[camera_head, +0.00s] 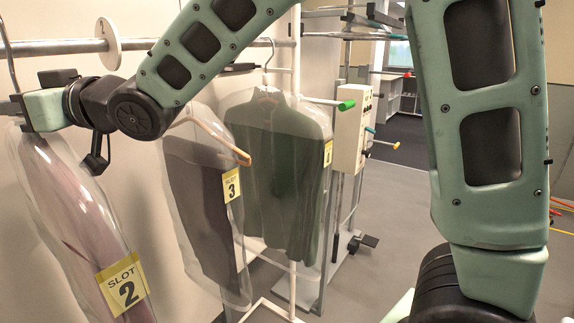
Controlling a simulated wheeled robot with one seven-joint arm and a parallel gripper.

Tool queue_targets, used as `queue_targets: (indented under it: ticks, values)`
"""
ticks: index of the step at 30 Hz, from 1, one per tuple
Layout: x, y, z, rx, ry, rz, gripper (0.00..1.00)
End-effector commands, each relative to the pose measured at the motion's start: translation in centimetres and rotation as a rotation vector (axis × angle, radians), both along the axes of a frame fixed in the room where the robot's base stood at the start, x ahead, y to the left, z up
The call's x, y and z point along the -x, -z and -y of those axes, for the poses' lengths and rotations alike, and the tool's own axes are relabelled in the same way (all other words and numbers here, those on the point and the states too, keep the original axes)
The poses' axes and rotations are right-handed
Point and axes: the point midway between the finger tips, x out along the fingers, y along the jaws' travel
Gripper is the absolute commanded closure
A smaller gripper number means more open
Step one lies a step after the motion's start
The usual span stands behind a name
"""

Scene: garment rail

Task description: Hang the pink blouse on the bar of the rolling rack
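The pink blouse (75,225) hangs in a clear cover at the left, with a yellow "SLOT 2" tag (123,284) on its front. Its hanger hook (9,62) rises at the left edge, by the bar (60,46); whether it rests on the bar cannot be told. My gripper (14,108) is at the hanger's neck, just above the cover, and its dark fingers overlap the hanger stem. The fingers are small and partly hidden, so their closure on the stem is unclear. The bar runs to the right behind my arm.
A dark garment (205,205) tagged "SLOT 3" and a dark green garment (277,180) hang in covers to the right. A white disc marked 2 (108,43) sits on the bar. A stand with a control box (349,128) is behind. Grey floor (395,235) is open at centre right.

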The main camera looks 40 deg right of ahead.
Motion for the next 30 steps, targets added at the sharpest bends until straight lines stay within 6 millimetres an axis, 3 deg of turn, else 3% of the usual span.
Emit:
queue_targets:
  ticks: [21,30]
  values:
    - [3.9,0.0,1.1,-0.002,0.000,0.002,1.00]
    - [4.3,-0.1,1.2,-0.001,0.000,0.001,1.00]
